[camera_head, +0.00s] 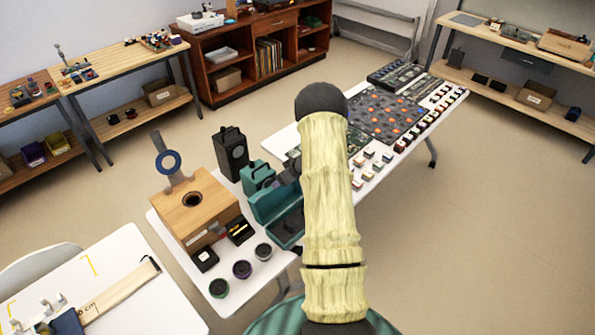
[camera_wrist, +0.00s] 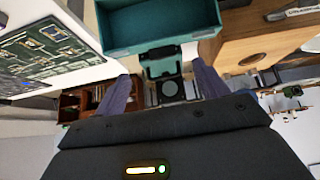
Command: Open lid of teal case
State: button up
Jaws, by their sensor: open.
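The teal case (camera_head: 272,205) stands on the white table in the head view, left of my arm, which partly hides it. In the wrist view the case (camera_wrist: 160,42) is at the top edge, showing teal walls around a hollow inside. I cannot tell clearly which part is its lid. My gripper (camera_wrist: 163,88) is open, with its two fingers apart and nothing seen held between them. It is close to the case, without visible contact. In the head view my forearm hides most of the gripper.
A small teal fixture (camera_head: 256,177) and a black speaker-like box (camera_head: 231,153) stand behind the case. A wooden box (camera_head: 195,213) with a round hole is to the left. Several small round pots, one (camera_head: 242,269), sit in front. Circuit boards and a dotted mat (camera_head: 388,113) fill the right.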

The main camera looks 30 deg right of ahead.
jog(key=v, duration=1)
jog(key=shift+r+b, duration=0.25)
jog(key=shift+b, duration=0.05)
jog(key=shift+a+r, duration=0.1)
jog(key=c, duration=0.5)
jog(key=shift+h, duration=0.6)
jog(key=a+r, duration=0.1)
jog(key=w+a+r, duration=0.1)
jog(key=a+r, duration=0.1)
jog(key=shift+a+r+b, duration=0.1)
jog(key=shift+r+b, duration=0.05)
jog(key=shift+b, duration=0.2)
grip_shut()
jog(key=s+a+r+m+g+b, duration=0.1)
jog(key=s+a+r+g, duration=0.1)
jog(key=s+a, duration=0.8)
jog(key=s+a+r+m+g+b, duration=0.1)
jog(key=s+a+r, duration=0.3)
jog(key=s+a, duration=0.7)
jog(key=shift+a+g, duration=0.7)
jog(key=shift+a, duration=0.25)
jog(key=shift+r, duration=0.1)
